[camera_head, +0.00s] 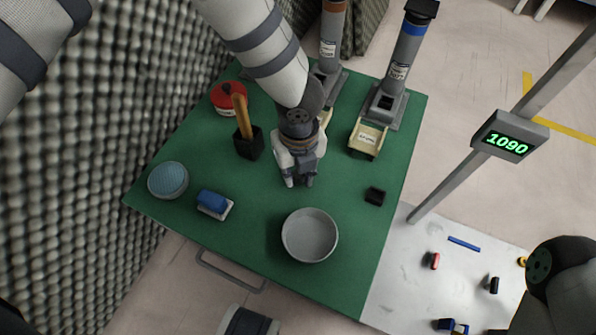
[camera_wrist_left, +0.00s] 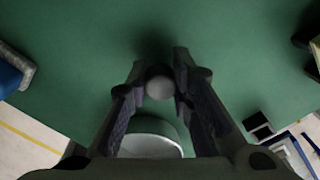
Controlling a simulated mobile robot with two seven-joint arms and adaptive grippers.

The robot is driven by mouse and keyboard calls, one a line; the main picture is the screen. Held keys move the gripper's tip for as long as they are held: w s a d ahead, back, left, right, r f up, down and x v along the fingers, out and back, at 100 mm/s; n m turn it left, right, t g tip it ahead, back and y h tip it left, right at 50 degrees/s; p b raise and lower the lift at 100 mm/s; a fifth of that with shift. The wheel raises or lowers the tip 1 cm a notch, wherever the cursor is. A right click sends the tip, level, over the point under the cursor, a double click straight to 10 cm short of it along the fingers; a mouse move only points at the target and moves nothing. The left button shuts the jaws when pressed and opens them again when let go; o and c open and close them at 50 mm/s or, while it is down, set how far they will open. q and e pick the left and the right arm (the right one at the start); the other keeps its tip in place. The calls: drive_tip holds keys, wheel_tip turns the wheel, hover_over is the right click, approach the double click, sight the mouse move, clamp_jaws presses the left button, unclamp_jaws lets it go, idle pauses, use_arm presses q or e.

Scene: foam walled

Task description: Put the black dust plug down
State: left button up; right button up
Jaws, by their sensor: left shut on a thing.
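My left gripper (camera_head: 299,183) is over the green mat (camera_head: 260,205), behind the grey bowl (camera_head: 310,236). A small black block (camera_head: 375,196) lies apart on the mat, right of the gripper. I cannot tell from its look whether the held thing is the black dust plug. My right gripper is not in view.
A blue-topped block (camera_head: 213,203), a round blue pad (camera_head: 168,180), a black holder with a wooden handle (camera_head: 248,146), a red lidded pot (camera_head: 228,98) and a yellow bin (camera_head: 367,139) surround the gripper. A white surface (camera_head: 400,290) with small parts lies right. Mat beside the bowl is clear.

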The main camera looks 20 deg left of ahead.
use_arm(q)
drive_tip(key=shift+f, duration=0.15)
drive_tip(key=o, duration=0.8)
wheel_tip(320, 180, up, 12)
drive_tip(key=p, duration=0.4)
drive_tip(key=shift+r, duration=0.2)
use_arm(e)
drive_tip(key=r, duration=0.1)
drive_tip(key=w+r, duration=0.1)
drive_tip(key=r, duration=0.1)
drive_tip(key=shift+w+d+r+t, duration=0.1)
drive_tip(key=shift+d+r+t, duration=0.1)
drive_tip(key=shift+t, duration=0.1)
use_arm(q)
drive_tip(key=shift+d, duration=0.1)
